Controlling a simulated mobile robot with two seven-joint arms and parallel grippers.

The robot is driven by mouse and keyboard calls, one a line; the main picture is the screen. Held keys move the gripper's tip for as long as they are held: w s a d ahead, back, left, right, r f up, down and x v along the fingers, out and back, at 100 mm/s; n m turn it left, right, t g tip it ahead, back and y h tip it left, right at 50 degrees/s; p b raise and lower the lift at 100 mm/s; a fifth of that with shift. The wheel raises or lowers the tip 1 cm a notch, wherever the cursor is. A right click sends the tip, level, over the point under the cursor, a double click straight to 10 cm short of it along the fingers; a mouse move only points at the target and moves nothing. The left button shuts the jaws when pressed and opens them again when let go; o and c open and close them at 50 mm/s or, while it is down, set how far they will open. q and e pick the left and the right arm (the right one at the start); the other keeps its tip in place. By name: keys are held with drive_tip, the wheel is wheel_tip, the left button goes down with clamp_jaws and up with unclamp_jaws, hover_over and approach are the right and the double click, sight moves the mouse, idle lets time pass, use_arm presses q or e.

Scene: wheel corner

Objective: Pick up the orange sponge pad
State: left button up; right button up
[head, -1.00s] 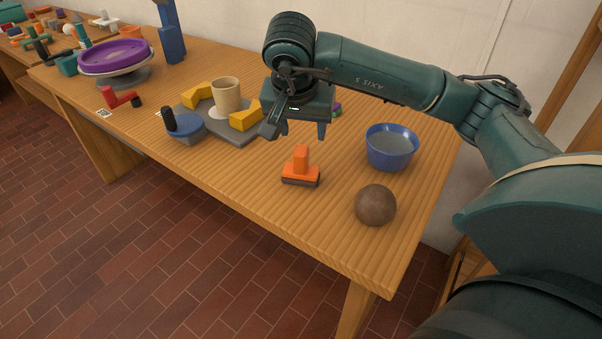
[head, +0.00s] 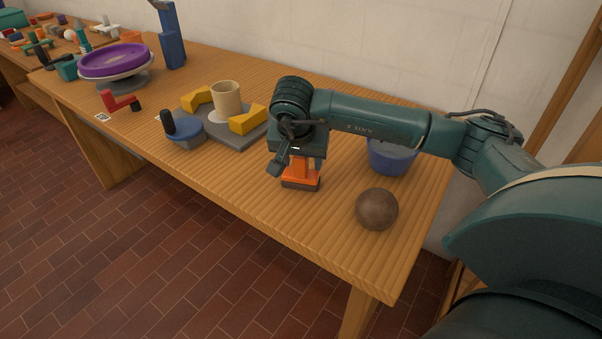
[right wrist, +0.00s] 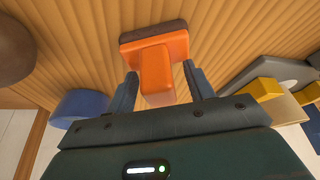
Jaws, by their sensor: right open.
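The orange sponge pad (head: 300,180) stands upright on the wooden table near its front edge, with an orange block handle on top and a dark layer underneath. My right gripper (head: 296,168) is directly over it, pointing down. In the right wrist view the open fingers of the right gripper (right wrist: 161,85) are on either side of the sponge pad's handle (right wrist: 155,72), with a gap visible on each side. The gripper hides part of the handle in the head view. My left gripper is not in view.
A brown ball (head: 376,209) lies to the right of the pad. A blue bowl (head: 392,160) stands behind, partly hidden by my arm. A grey board with yellow blocks (head: 247,119) and a beige cup (head: 226,99) is to the left, beside a blue-grey tool (head: 184,134).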

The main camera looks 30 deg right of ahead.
clamp_jaws()
wheel_tip(320, 180, up, 10)
drive_tip(key=shift+f+p, duration=0.2)
drive_tip(key=shift+p, duration=0.5)
drive_tip(key=shift+r, duration=0.25)
drive_tip(key=s+a+f+n+t+y, duration=0.1)
drive_tip(key=s+a+f+n+y, duration=0.15)
drive_tip(key=a+n, duration=0.3)
drive_tip(key=s+a+f+n+y, duration=0.1)
drive_tip(key=s+a+f+n, duration=0.25)
drive_tip(key=a, duration=0.25)
use_arm(q)
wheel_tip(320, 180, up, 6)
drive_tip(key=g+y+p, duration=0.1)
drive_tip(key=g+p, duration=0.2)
drive_tip(key=p, duration=1.6)
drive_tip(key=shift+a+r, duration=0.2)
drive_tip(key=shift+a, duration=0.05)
use_arm(e)
drive_tip(key=w+v, duration=0.1)
drive_tip(key=v, duration=1.6)
drive_tip(key=shift+w+a+r, duration=0.15)
drive_tip(key=shift+w+r, duration=0.05)
drive_tip(key=shift+r, duration=0.2)
